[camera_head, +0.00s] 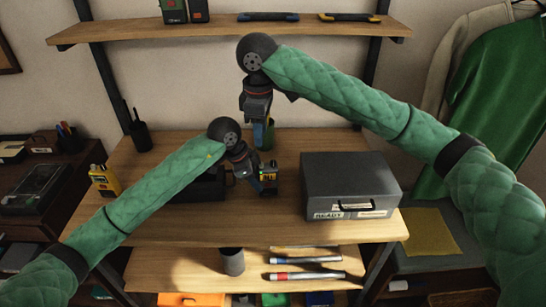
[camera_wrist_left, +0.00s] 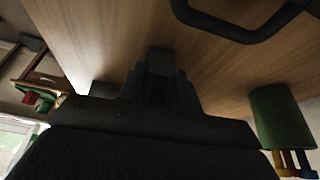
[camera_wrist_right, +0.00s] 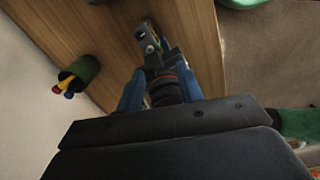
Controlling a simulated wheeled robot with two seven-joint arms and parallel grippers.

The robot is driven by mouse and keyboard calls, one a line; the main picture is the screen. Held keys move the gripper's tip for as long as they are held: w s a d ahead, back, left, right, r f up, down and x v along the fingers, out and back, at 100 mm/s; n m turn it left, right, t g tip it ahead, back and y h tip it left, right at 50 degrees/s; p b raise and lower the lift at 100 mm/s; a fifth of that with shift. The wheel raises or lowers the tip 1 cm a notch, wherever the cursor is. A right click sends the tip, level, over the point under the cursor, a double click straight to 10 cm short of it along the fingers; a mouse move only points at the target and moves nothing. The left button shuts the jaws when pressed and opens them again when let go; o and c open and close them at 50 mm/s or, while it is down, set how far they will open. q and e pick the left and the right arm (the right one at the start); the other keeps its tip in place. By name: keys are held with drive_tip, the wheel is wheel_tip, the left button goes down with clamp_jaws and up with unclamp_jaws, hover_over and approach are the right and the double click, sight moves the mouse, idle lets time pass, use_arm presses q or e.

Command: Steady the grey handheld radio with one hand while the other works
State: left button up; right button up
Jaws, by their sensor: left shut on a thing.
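The small grey handheld radio (camera_head: 268,178) with a yellowish patch is upright above the table's middle. My left gripper (camera_head: 256,180) is shut on it, and the fingers hide part of it. In the left wrist view a dark block (camera_wrist_left: 160,62) sits between the fingers. My right gripper (camera_head: 264,136) is above and behind the radio, pointing down, its blue fingers apart. In the right wrist view the radio's grey end (camera_wrist_right: 148,42) shows beyond the open fingers, and the left gripper's dark wrist with a red ring lies below them.
A black box-like stand (camera_head: 205,188) is left of the radio. A grey case (camera_head: 350,180) labelled READY stands right. A yellow radio (camera_head: 104,180) is at the table's left edge. A green pen cup (camera_wrist_right: 80,70) stands behind the right gripper. Bare wood (camera_head: 250,225) lies in front.

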sight(273, 161)
drive_tip(key=w+d, duration=0.3)
drive_tip(key=shift+m, duration=0.4)
wheel_tip(273, 161, down, 12)
drive_tip(key=shift+d+r, duration=0.1)
drive_tip(key=shift+r, duration=0.1)
clamp_jaws()
